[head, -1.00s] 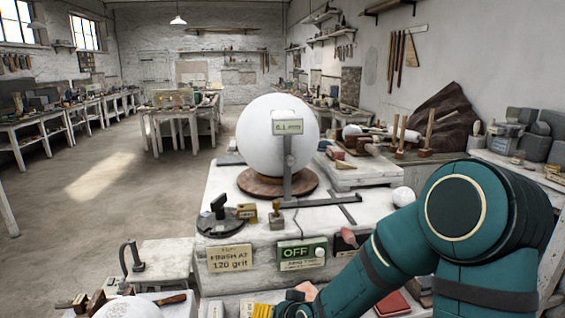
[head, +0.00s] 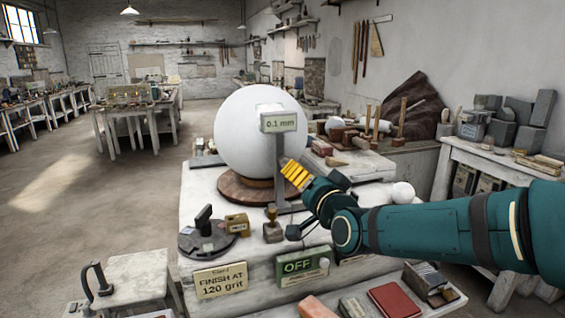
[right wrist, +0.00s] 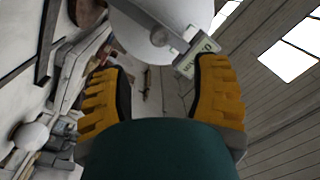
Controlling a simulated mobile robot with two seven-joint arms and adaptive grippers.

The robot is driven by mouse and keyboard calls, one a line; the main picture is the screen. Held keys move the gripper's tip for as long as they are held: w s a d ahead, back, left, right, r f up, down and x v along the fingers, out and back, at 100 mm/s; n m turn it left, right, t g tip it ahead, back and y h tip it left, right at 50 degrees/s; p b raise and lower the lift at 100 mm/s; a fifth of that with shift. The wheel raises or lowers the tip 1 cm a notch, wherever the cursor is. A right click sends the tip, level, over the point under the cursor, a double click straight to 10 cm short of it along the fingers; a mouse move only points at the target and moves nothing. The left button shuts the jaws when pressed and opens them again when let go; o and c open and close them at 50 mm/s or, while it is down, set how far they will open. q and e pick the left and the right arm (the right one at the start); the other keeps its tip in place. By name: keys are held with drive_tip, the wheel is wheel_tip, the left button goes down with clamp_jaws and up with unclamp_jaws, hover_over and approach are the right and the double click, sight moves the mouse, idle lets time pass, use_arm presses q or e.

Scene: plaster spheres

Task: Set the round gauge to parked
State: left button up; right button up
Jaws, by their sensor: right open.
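The gauge's small display (head: 278,122), reading 0.1 mm, sits on a grey upright post (head: 283,190) in front of the large white plaster sphere (head: 245,140). The sphere rests on a round brown wooden base (head: 235,190). My right gripper (head: 296,174), with yellow fingers, is open beside the post, just below and right of the display. In the right wrist view, the open fingers (right wrist: 157,88) face the display (right wrist: 196,58) and the sphere (right wrist: 172,25). I cannot tell whether they touch the post. My left gripper is not in view.
A black round fitting with an upright handle (head: 207,238), a small brass block (head: 237,223) and a brass-topped piece (head: 273,228) stand on the white block's front. A green OFF sign (head: 300,266) is below. A small white ball (head: 403,192) lies right, behind my arm.

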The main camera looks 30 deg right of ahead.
sight(283, 162)
drive_tip(key=w, duration=0.3)
drive_tip(key=w+d, duration=0.1)
drive_tip(key=w, duration=0.7)
drive_tip(key=shift+d+p, duration=0.4)
clamp_jaws()
